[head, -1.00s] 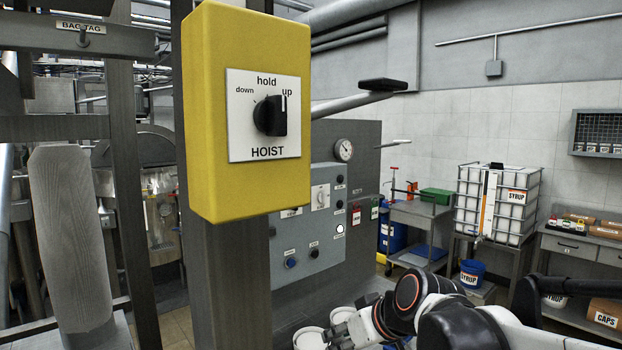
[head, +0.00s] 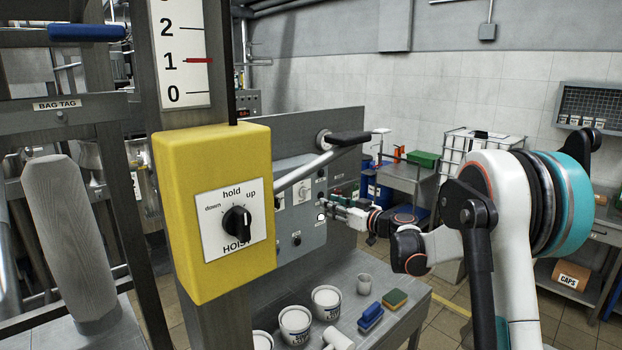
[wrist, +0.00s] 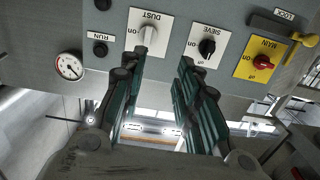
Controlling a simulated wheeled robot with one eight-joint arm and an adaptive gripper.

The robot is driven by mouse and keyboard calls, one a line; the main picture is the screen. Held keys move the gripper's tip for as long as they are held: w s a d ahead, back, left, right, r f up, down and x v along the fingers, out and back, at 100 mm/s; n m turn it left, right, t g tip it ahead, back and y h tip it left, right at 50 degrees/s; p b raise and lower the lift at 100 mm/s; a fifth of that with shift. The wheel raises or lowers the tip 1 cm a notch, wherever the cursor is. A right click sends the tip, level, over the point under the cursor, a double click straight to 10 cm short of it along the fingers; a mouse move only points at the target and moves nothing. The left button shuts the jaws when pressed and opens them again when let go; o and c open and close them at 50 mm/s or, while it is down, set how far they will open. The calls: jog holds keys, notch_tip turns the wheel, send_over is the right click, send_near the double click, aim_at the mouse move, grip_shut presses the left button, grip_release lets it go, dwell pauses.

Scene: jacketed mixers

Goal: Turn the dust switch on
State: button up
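The DUST switch (wrist: 149,35) is a pale knob on a white plate on the grey control panel (wrist: 225,15). It shows upside down at the top of the wrist view. I cannot clearly tell which mark its knob points to. My gripper (wrist: 156,72) is open, with its green-padded fingers apart and nothing between them. In the head view my gripper (head: 328,209) is close to the panel's front (head: 310,235); the DUST label is too small to read there.
The black SIEVE knob (wrist: 207,47) and red MAIN knob (wrist: 262,64) are right of DUST; a RUN button (wrist: 100,49) and gauge (wrist: 69,66) are left. A yellow HOIST box (head: 170,170) and a black-gripped handle (head: 349,139) stand before the panel. Tubs (head: 295,325) sit below.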

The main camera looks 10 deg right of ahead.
aim_at(307, 189)
jog(key=shift+t, duration=0.3)
jog(key=x, duration=0.4)
jog(key=d+p+x, duration=0.1)
jog(key=x, duration=0.4)
jog(key=w+d+p+x, duration=0.1)
jog(key=x, duration=0.4)
jog(key=shift+r, duration=0.25)
grip_shut()
